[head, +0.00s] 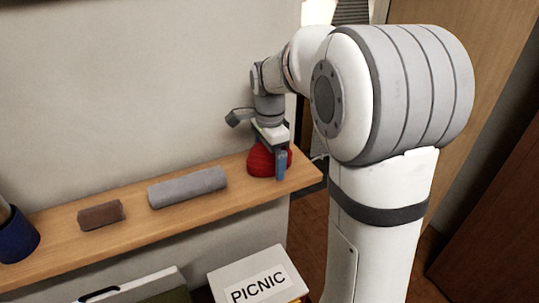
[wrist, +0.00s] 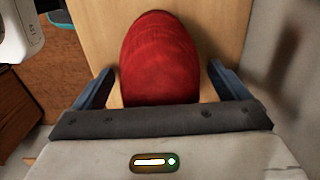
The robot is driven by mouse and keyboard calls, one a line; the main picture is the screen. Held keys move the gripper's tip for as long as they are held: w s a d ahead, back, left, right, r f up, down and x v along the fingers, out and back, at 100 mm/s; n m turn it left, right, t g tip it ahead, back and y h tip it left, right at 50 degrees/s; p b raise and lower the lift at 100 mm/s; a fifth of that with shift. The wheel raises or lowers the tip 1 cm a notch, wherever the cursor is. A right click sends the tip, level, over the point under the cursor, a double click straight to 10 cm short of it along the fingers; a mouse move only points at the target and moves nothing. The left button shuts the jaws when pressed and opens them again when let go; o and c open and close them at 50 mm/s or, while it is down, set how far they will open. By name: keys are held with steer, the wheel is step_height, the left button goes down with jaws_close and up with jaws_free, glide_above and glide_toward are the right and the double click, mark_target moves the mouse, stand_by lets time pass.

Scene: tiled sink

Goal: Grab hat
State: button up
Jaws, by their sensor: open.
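The hat is a red, rounded, ribbed-looking thing (head: 262,161) on the right end of the wooden shelf. It fills the upper middle of the wrist view (wrist: 160,58). My gripper (head: 284,165) is right at the hat, pointing down from above, and partly hides it in the head view. In the wrist view its two blue-grey fingers (wrist: 160,80) stand apart, one on each side of the hat's near part. Bare wood shows between the hat and each finger. The hat's near end is hidden by my gripper's body.
The wooden shelf (head: 140,214) runs along the wall. A grey rolled cloth (head: 187,187) and a small brown roll (head: 100,215) lie left of the hat, with a dark blue pot (head: 17,240) at the far left. A white PICNIC box (head: 255,275) stands below the shelf.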

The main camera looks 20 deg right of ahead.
steer(key=shift+f, duration=0.15)
steer(key=shift+c, duration=0.2)
steer(key=c, duration=1)
steer(key=shift+c, duration=0.2)
